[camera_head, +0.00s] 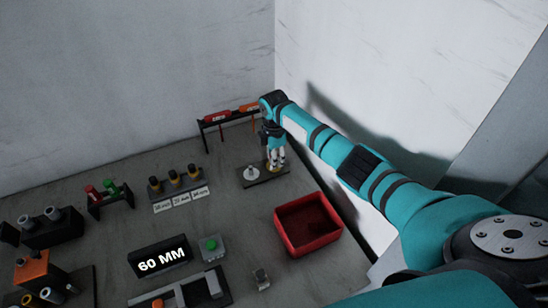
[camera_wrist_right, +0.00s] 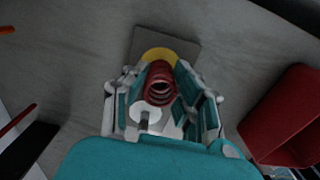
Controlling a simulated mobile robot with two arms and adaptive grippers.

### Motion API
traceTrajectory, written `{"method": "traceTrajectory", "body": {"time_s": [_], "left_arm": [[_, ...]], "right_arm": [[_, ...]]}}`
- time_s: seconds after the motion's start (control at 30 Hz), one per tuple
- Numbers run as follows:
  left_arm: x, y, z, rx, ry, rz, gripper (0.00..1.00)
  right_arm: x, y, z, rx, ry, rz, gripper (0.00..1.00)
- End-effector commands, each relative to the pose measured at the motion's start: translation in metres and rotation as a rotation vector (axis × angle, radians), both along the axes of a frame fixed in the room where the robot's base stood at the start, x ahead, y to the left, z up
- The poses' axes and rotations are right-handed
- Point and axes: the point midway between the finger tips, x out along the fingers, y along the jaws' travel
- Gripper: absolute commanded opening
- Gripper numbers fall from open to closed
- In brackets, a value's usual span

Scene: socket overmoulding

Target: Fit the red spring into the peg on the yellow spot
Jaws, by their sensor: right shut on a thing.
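The red spring (camera_wrist_right: 158,85) is between the fingers of my right gripper (camera_wrist_right: 162,92) in the wrist view, and the fingers are shut on it. The spring stands over the yellow spot (camera_wrist_right: 158,54), whose edge shows beyond it. The peg on that spot is hidden, so I cannot tell whether the spring is around it. In the head view my right gripper (camera_head: 275,160) points down at the right part of the dark base plate (camera_head: 262,180). A white round piece with a peg (camera_head: 251,173) stands on the plate's left part. My left gripper is not in view.
A red bin (camera_head: 308,224) stands in front of the plate, near the right wall. A black rack with red and orange items (camera_head: 231,115) stands behind. Black holders (camera_head: 176,181), a "60 MM" display (camera_head: 160,258) and a green button (camera_head: 211,245) are to the left and front.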

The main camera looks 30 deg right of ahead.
Motion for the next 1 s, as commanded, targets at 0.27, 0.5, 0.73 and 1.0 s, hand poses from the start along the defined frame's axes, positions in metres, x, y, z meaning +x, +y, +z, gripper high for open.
{"method": "traceTrajectory", "body": {"time_s": [0.27, 0.5, 0.73, 1.0], "left_arm": [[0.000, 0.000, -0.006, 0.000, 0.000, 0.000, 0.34], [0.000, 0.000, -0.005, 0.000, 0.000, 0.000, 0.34], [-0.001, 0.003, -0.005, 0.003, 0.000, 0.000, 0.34], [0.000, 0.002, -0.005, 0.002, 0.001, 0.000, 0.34]], "right_arm": [[0.000, 0.000, -0.008, 0.000, 0.000, 0.000, 0.02], [0.000, 0.000, -0.007, 0.000, 0.000, 0.000, 0.52], [0.000, 0.000, -0.006, 0.000, 0.000, 0.000, 0.52], [0.001, -0.001, 0.027, 0.000, -0.003, 0.001, 0.52]]}}
